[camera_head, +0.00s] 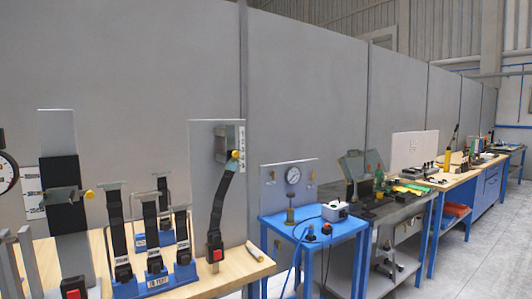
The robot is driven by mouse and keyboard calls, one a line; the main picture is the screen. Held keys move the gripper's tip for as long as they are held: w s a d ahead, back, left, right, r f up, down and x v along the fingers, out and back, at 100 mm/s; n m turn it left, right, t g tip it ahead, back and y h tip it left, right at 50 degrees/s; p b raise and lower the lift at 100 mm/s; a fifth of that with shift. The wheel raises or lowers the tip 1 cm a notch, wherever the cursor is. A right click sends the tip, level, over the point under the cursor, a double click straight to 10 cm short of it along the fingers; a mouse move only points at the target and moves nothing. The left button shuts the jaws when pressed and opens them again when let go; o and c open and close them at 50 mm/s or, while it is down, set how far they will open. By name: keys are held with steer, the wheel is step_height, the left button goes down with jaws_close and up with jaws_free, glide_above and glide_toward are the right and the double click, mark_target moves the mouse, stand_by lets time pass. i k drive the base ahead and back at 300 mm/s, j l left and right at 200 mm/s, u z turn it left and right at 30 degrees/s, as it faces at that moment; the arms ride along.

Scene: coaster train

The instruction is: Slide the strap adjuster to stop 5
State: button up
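Two upright grey panels on the wooden bench each carry a black strap and a metal adjuster with a yellow knob. On the left panel (57,125), the adjuster (66,194) sits about mid-height, with a label strip (33,190) beside it. On the right panel (203,165), the adjuster (226,140) sits near the top beside a small vertical label strip (242,145). Its strap (222,205) slants down to a buckle with a red button (215,252). The label marks are too small to read, and I cannot tell which adjuster the task means. My gripper is not in view.
Between the panels stand several short strap stands on blue bases (155,280). A round gauge (6,172) is cut off at the left edge. A blue table (318,235) with a gauge panel stands to the right, then more benches. Grey floor (480,255) is open at right.

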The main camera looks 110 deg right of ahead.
mark_target(234, 153)
steer(key=z, duration=3.75)
